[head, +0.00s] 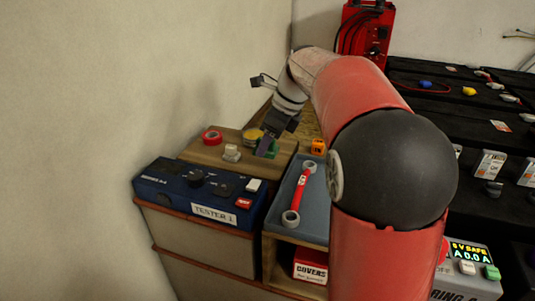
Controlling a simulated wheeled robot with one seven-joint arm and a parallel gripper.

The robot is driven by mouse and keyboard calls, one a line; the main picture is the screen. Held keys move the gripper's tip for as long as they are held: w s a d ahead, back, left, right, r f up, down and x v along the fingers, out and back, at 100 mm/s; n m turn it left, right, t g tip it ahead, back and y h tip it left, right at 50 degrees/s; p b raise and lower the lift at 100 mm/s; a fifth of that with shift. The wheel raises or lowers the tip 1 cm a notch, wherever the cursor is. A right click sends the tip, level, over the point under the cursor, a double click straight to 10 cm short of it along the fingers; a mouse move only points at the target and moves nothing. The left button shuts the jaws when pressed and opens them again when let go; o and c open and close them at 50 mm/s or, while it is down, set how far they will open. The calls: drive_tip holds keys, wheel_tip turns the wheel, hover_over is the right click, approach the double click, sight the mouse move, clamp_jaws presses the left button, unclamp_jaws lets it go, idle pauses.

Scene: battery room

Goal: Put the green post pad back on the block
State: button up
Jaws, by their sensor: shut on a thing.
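My gripper (265,146) points down at the back of the work surface, its dark fingers shut on the green post pad (272,152). Only parts of the green pad show beside the fingers. The pad is over or on the right part of the wooden block (199,152); I cannot tell whether it touches the wood. A yellow round piece (253,135) is just left of and behind the gripper. A white piece (231,153) and a red ring (211,137) also sit on the block.
A blue tester (196,191) stands in front of the block. To the right, a blue-grey tray (269,209) holds a red-handled tool (299,190); an orange cube (318,147) is behind it. A red box (310,265) sits below. Black battery rows (480,118) fill the right.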

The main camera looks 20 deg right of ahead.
sight(269, 149)
drive_tip(key=shift+f, duration=1.6)
drive_tip(key=o, duration=0.9)
drive_tip(key=shift+f, duration=0.1)
drive_tip(key=shift+o, duration=0.2)
drive_tip(key=p+v, duration=0.1)
drive_tip(key=v, duration=1.1)
drive_tip(key=shift+p, duration=0.35)
